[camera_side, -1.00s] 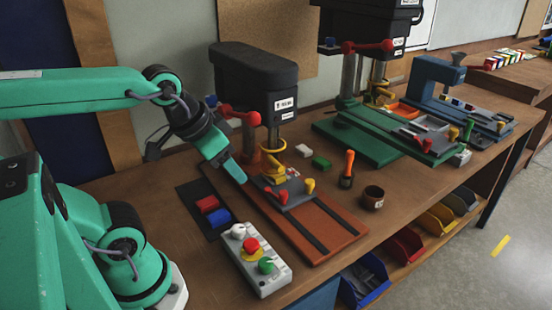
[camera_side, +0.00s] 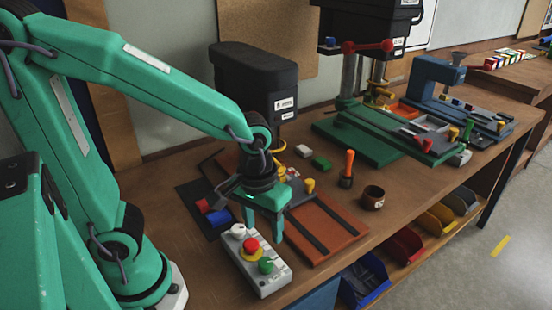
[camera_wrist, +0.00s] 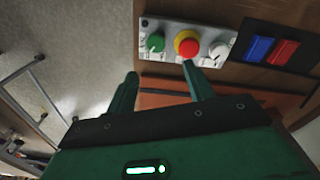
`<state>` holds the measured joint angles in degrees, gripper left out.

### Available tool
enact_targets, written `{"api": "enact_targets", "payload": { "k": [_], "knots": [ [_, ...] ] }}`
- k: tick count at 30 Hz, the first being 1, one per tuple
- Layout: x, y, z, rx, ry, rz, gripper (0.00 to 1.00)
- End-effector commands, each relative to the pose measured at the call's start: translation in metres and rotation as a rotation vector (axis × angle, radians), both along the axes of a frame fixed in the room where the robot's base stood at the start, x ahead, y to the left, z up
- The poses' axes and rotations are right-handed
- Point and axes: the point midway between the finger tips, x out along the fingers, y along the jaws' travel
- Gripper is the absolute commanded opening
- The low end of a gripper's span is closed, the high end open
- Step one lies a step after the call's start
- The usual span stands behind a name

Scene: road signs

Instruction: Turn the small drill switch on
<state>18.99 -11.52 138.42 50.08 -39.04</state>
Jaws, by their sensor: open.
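The small drill (camera_side: 255,85) has a black head and an orange base (camera_side: 325,228). A grey control box (camera_side: 270,284) stands in front of it. The box carries a white knob (camera_side: 238,230), a red button (camera_side: 250,245) on yellow and a green knob (camera_side: 265,265). In the wrist view, the box (camera_wrist: 146,56) shows the green knob (camera_wrist: 156,43), red button (camera_wrist: 187,46) and white knob (camera_wrist: 217,50). My gripper (camera_side: 264,225) is open and empty, pointing down beside the box, near the red button. In the wrist view its fingertips (camera_wrist: 160,70) show below the green knob and red button.
Red (camera_side: 203,207) and blue (camera_side: 218,216) blocks lie on a dark mat behind the box. An orange-handled tool (camera_side: 348,168) and a brown cup (camera_side: 373,197) stand to the right. A larger green-based drill (camera_side: 380,142) stands further back. Coloured bins (camera_side: 365,282) hang below the bench edge.

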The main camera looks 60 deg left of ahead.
Motion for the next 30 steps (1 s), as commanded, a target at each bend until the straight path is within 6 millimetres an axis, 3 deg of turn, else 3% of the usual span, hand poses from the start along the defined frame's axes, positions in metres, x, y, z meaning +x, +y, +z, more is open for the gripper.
{"api": "enact_targets", "payload": {
  "k": [4, 20, 30],
  "knots": [
    [-0.002, -0.008, -0.012, 0.013, 0.042, 0.032, 0.52],
    [-0.002, -0.010, -0.025, 0.017, 0.053, 0.044, 0.52],
    [-0.003, -0.010, -0.060, 0.018, 0.055, 0.043, 0.52]
  ]
}}
